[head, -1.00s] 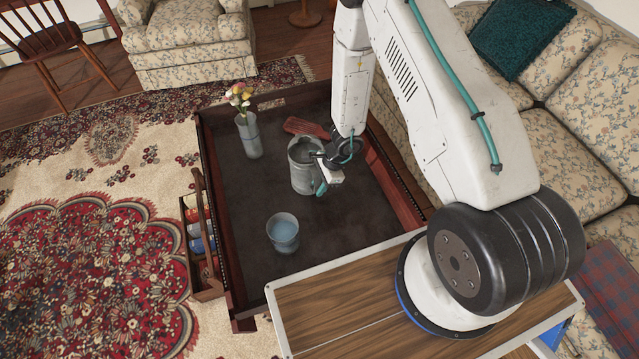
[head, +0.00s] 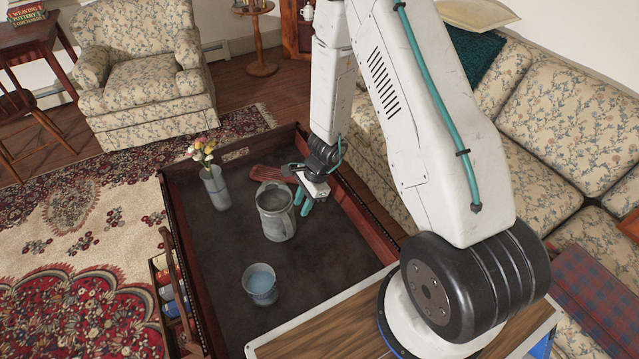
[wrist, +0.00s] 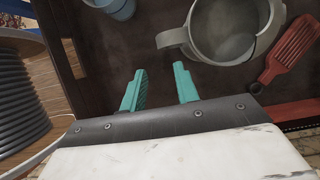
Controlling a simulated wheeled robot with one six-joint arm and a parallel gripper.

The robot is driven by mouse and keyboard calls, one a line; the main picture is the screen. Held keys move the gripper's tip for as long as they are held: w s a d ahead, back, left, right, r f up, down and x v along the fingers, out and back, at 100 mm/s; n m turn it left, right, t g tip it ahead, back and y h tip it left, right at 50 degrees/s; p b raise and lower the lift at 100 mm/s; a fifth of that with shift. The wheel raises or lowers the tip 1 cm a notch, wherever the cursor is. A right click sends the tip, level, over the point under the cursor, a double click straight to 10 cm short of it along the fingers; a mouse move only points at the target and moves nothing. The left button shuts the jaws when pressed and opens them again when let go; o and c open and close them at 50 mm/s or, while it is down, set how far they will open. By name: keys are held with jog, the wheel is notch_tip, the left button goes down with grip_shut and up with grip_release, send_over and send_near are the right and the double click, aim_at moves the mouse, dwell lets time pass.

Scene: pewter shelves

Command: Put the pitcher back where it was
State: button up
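The pitcher (head: 276,211) is a grey pewter jug standing upright on the dark tray-like table top (head: 221,259). In the wrist view the pitcher (wrist: 226,38) shows from above, its handle pointing toward the lower left. My gripper (head: 306,207) is just right of the pitcher in the head view, apart from it. In the wrist view the two teal fingers of my gripper (wrist: 158,90) are spread with nothing between them, over bare table top.
A vase with flowers (head: 214,187) stands behind left. A cup with bluish contents (head: 260,284) stands in front. A red slotted tool (wrist: 292,45) lies beside the pitcher. Raised wooden edges (head: 364,222) surround the top. Its middle left is clear.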

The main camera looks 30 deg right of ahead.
jog(key=s+a+r+n, duration=0.15)
jog(key=r+n, duration=0.35)
jog(key=r, duration=0.8)
jog(key=s+a+r+n, duration=0.15)
jog(key=r+n, duration=0.25)
jog(key=r, duration=1)
jog(key=s+d+r+n+h, duration=0.2)
jog(key=s+r+n, duration=0.2)
jog(key=s+r, duration=0.4)
jog(key=s+d+r+n+t+h, duration=0.1)
jog(key=s+r+n, duration=0.4)
jog(key=s, duration=0.9)
notch_tip(320, 180, up, 4)
jog(key=shift+s+d+f+h, duration=0.2)
jog(key=shift+d+h, duration=0.6)
jog(key=shift+d, duration=0.4)
